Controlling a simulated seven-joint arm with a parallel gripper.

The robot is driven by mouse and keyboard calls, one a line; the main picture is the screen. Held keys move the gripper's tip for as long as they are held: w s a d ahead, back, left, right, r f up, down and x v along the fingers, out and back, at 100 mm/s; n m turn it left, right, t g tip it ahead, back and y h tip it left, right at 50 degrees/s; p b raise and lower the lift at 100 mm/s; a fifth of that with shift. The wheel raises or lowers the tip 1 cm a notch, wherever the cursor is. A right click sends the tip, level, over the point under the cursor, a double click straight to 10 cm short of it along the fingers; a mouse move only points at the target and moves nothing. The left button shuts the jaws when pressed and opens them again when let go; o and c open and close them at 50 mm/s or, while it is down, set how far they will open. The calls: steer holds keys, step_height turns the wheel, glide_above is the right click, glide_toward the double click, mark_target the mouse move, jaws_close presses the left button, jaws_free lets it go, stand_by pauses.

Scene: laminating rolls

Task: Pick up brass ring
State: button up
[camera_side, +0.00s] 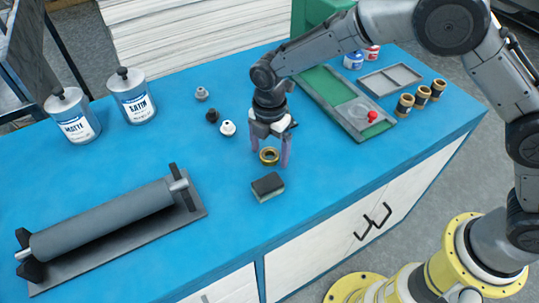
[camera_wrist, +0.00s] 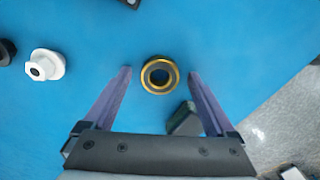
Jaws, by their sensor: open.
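The brass ring (camera_side: 269,156) lies flat on the blue bench top near its front edge. In the wrist view the brass ring (camera_wrist: 160,75) shows its dark inner hole, just beyond and between my fingertips. My gripper (camera_side: 271,160) points down over the ring, with its purple fingers on either side of it in the side view. In the wrist view my gripper (camera_wrist: 160,72) has its fingers spread wide and nothing between them is held. I cannot tell the exact height of the fingertips above the bench.
A dark block (camera_side: 267,186) lies just in front of the ring; it also shows beside the right finger in the wrist view (camera_wrist: 184,120). A white knob (camera_side: 228,128) and two others stand left. A roller (camera_side: 105,220) lies at left, a green tray (camera_side: 340,105) right.

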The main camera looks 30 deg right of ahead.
jaws_close()
stand_by(0.4)
steer(key=shift+r, duration=0.1)
